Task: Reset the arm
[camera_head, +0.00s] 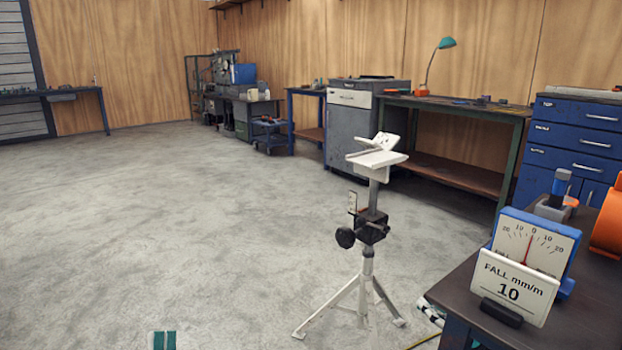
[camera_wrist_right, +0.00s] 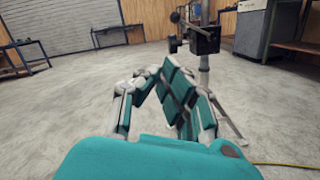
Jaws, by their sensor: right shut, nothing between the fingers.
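My right gripper (camera_head: 164,340) shows only as two teal fingertip pads at the bottom edge of the head view, side by side. In the right wrist view the same gripper (camera_wrist_right: 168,95) has its teal, grey-jointed fingers drawn together, with nothing between them. It is over open floor, apart from the pipe stand. The white stand (camera_head: 368,228) has a V-shaped top, a black clamp with a knob, and tripod legs. Its black clamp and post also show behind the fingers in the wrist view (camera_wrist_right: 204,42). My left gripper is out of view.
A dark table (camera_head: 462,284) at the right holds a dial gauge (camera_head: 538,243), a card (camera_head: 512,287) reading "FALL mm/m 10" and an orange part (camera_head: 610,225). Benches, a grey cabinet (camera_head: 352,135) and blue drawers (camera_head: 570,135) line the wall. The floor (camera_head: 180,220) at left is clear.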

